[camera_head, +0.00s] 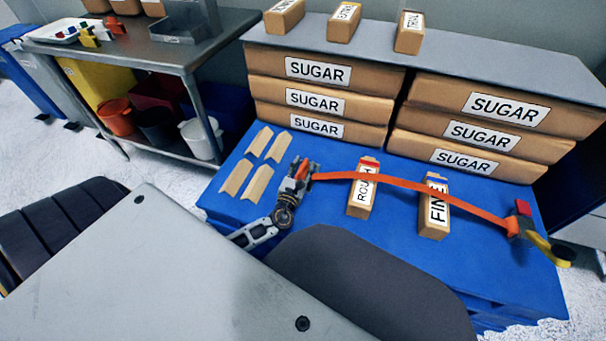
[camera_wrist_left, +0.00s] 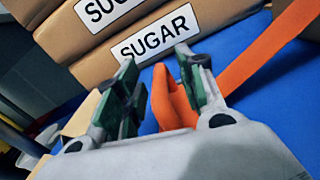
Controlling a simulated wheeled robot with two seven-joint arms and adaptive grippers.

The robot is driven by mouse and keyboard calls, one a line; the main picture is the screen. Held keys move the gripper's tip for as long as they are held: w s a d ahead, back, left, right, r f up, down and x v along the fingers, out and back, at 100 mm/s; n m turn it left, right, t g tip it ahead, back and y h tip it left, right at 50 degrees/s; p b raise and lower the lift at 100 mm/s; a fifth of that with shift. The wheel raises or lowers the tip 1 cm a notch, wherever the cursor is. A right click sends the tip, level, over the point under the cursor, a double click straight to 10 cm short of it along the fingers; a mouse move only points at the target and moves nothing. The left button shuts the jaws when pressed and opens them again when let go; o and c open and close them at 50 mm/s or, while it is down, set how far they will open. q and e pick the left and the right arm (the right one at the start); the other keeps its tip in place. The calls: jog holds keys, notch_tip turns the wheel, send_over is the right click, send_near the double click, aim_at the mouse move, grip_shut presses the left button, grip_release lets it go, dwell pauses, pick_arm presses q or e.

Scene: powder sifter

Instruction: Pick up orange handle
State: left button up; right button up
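A long orange strap (camera_head: 410,184) runs across the blue table, passing across the ROUGH and FINE boxes. Its left end is an orange handle (camera_head: 303,169), and it also shows in the left wrist view (camera_wrist_left: 172,100). My left gripper (camera_head: 300,172) is at this handle. In the left wrist view its green-padded fingers (camera_wrist_left: 160,88) are apart, with the orange handle between them, nearer the right finger and with a gap to the left one. Finger contact is not clear. The strap's right end has a grey piece with red (camera_head: 519,220) and a yellow part (camera_head: 548,248). My right gripper is not in view.
The ROUGH box (camera_head: 361,195) and FINE box (camera_head: 434,212) stand on the blue table (camera_head: 320,215). Several flat tan pieces (camera_head: 257,183) lie left of my gripper. Stacked SUGAR bags (camera_head: 312,102) stand behind. A metal side table (camera_head: 120,47) is at the left.

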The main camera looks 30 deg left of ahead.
aim_at(302, 166)
pick_arm(q)
grip_shut()
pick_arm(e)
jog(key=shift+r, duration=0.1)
pick_arm(q)
jog(key=shift+r, duration=0.1)
dwell(0.4)
jog(key=shift+r+p, duration=0.3)
jog(key=shift+r, duration=0.05)
notch_tip(302, 166, up, 8)
jog(key=p, duration=0.4)
jog(key=shift+p, duration=0.3)
jog(key=shift+r, duration=0.55)
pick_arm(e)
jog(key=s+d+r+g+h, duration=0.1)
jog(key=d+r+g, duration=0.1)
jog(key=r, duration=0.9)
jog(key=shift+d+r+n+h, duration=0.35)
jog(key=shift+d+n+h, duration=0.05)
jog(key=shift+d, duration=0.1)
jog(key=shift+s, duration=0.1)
